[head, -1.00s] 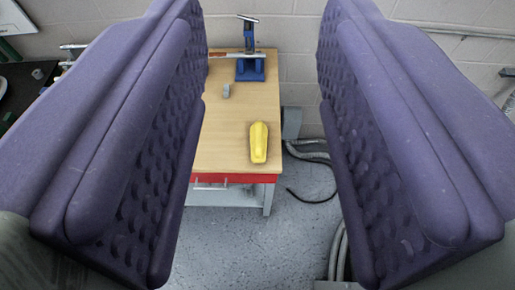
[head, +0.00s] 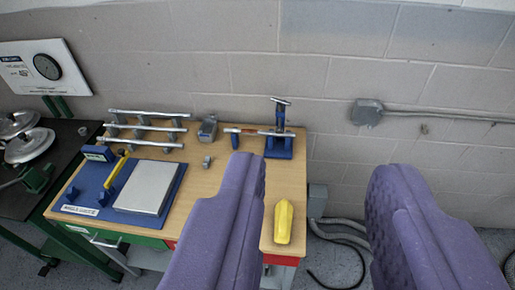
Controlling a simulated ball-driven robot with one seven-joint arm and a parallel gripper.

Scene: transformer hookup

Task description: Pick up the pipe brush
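My gripper (head: 318,172) has two thick purple fingers, spread wide apart with nothing between them. It is in front of and above the right part of the wooden table. A thin, light rod with a reddish part (head: 248,131) lies level at a blue stand (head: 278,150) at the back right of the table. It may be the pipe brush, but it is too small to be sure. An upright tool with a silver crossbar top (head: 281,101) stands at the blue stand. The left finger hides part of the table's middle.
A yellow object (head: 283,222) lies near the table's front right. Left are a blue board (head: 93,196) with a silver plate (head: 148,187), a rack of metal bars (head: 145,128), a grey block (head: 208,129) and a small grey piece (head: 207,161). Hoses (head: 345,228) lie right of the table.

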